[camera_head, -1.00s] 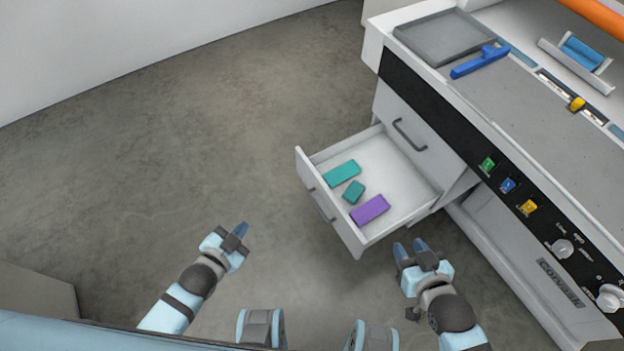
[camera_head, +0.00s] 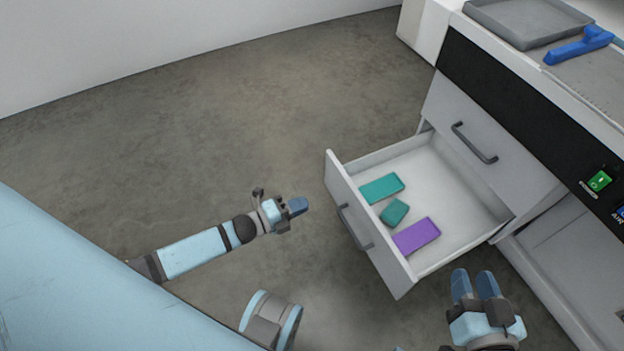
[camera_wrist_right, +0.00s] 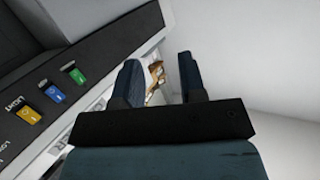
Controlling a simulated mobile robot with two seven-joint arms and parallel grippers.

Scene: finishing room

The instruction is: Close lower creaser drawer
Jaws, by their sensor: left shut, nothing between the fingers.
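The lower creaser drawer (camera_head: 456,176) is pulled out of the white creaser cabinet. Its front panel (camera_head: 368,222) with a grey handle (camera_head: 354,228) faces left, toward my arms. Two teal blocks (camera_head: 381,189) (camera_head: 394,212) and a purple block (camera_head: 416,236) lie inside it. My left gripper (camera_head: 298,206) is shut and empty, left of the drawer front and apart from it. My right gripper (camera_head: 474,285) is open, near the drawer's front right corner; its fingers also show apart in the right wrist view (camera_wrist_right: 161,82).
The upper drawer (camera_head: 490,125) is shut, with its own handle (camera_head: 474,143). On the creaser top are a grey tray (camera_head: 528,20) and a blue tool (camera_head: 580,46). A green switch (camera_head: 599,181) sits on the black panel. The floor left of the drawer is clear.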

